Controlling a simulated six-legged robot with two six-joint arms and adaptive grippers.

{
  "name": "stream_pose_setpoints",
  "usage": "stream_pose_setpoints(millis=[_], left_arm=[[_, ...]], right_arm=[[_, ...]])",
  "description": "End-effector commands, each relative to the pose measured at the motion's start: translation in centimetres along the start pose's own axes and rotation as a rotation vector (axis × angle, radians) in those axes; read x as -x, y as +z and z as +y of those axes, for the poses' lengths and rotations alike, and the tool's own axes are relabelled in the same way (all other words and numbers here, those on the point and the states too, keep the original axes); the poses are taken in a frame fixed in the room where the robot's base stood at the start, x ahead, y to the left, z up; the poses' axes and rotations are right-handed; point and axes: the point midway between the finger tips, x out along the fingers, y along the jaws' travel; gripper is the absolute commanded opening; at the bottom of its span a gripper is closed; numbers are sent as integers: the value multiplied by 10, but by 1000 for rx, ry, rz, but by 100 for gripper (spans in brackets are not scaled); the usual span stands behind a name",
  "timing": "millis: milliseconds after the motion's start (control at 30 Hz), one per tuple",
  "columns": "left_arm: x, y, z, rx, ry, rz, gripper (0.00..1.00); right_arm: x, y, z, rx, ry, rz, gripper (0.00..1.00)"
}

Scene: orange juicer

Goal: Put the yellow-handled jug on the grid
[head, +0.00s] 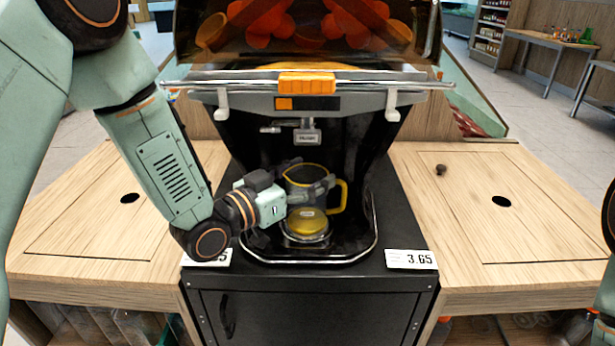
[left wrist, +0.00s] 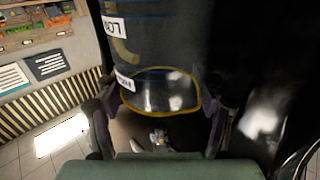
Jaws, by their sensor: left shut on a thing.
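The jug (head: 306,184) is dark and see-through, with a yellow rim and a yellow handle (head: 341,196) on its right. It is upright under the juicer's spout. My left gripper (head: 297,192) comes in from the left and is shut on the jug. In the left wrist view the jug's yellow-edged rim (left wrist: 160,90) lies between the two fingers. The grid (head: 306,241) is low in the juicer's bay, below the jug and mostly hidden. I cannot tell whether the jug touches it. My right gripper is out of view.
The juicer's spout (head: 307,136) hangs just above the jug. A yellow round piece (head: 307,222) with a label shows below the jug. A metal rail (head: 350,256) edges the bay. A price card (head: 411,259) lies at the front right. Wooden counters (head: 480,225) flank the black cabinet.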

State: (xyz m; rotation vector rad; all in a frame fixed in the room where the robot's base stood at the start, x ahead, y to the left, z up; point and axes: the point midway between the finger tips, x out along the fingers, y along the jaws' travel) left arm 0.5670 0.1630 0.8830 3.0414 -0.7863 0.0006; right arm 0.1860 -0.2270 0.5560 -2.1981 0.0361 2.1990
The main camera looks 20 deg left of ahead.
Motion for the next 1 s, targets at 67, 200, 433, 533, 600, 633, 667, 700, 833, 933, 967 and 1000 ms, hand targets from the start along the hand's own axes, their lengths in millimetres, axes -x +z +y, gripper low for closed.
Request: stream_pose_setpoints(millis=[67, 200, 433, 533, 600, 633, 667, 700, 833, 933, 967, 1000], left_arm=[[0, 0, 0, 0, 0, 1, 18], [0, 4, 0, 0, 0, 0, 70], [0, 3, 0, 0, 0, 0, 79], [0, 3, 0, 0, 0, 0, 79], [0, 3, 0, 0, 0, 0, 79], [0, 2, 0, 0, 0, 0, 79], [0, 1, 0, 0, 0, 1, 79], [0, -2, 0, 0, 0, 1, 79], [13, -1, -1, 5, -4, -1, 79], [26, -2, -1, 8, -4, 0, 79], [30, -2, -2, 7, -6, 0, 79], [35, -2, -2, 7, -5, 0, 79]], right_arm=[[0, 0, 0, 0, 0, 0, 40], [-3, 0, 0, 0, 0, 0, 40], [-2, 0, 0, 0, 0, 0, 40], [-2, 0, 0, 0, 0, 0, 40], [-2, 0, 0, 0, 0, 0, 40], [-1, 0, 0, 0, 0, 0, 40], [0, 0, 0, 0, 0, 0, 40], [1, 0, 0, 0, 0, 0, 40], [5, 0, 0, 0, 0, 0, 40], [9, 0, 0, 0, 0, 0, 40], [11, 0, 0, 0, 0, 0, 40], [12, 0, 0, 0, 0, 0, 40]])
